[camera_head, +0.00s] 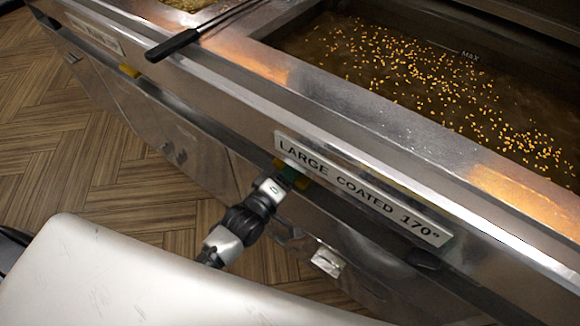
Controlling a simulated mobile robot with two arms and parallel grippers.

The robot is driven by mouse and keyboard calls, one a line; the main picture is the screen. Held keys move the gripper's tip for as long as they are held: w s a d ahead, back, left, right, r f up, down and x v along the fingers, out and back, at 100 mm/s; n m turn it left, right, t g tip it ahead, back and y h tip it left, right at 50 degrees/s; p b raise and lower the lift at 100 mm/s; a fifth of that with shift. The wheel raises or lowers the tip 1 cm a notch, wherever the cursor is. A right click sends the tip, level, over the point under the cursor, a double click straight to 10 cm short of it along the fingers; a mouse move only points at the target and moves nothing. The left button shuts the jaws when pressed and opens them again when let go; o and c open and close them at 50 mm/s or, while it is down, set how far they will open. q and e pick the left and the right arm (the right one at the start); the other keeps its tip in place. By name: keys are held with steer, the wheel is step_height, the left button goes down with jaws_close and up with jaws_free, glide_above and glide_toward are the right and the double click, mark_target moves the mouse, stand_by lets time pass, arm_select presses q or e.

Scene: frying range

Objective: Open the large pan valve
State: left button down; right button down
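The large pan (400,90) is at the upper right, filled with dark oil and many small golden pieces. Its front label (360,190) reads "LARGE COATED 170°". Just below the label's left end is a yellow valve handle (301,183), partly covered by a gripper. That gripper, which looks like my left one (288,174), reaches up from the lower left with its fingertips at the handle. The fingers are small and partly hidden, so I cannot tell whether they are closed on it. My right gripper is not in view.
A second yellow handle (129,70) sits below another label (95,35) at the upper left. A black-handled tool (172,46) lies across the range's top edge. Cabinet doors (185,150) stand below the range. Wooden floor (60,160) is clear at left.

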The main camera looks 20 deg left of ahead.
arm_select(q)
steer(key=m+p, duration=0.2)
steer(key=m, duration=0.2)
steer(key=shift+r+m+p, duration=0.15)
steer(key=shift+m+p, duration=0.15)
steer(key=shift+p, duration=0.1)
steer(key=shift+m, duration=0.5)
steer(key=m+p, duration=0.2)
steer(key=m, duration=0.1)
steer(key=shift+m, duration=0.3)
steer(key=m+p, duration=0.1)
steer(key=m, duration=0.3)
steer(key=shift+m, duration=0.3)
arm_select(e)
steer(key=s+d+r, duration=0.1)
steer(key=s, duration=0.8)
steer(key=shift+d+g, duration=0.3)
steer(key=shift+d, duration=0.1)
arm_select(q)
steer(key=shift+f, duration=0.2)
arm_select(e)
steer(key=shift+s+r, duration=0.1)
arm_select(q)
steer(key=c, duration=1)
jaws_free()
steer(key=shift+o, duration=0.2)
steer(key=v, duration=1.1)
steer(key=shift+p, duration=0.3)
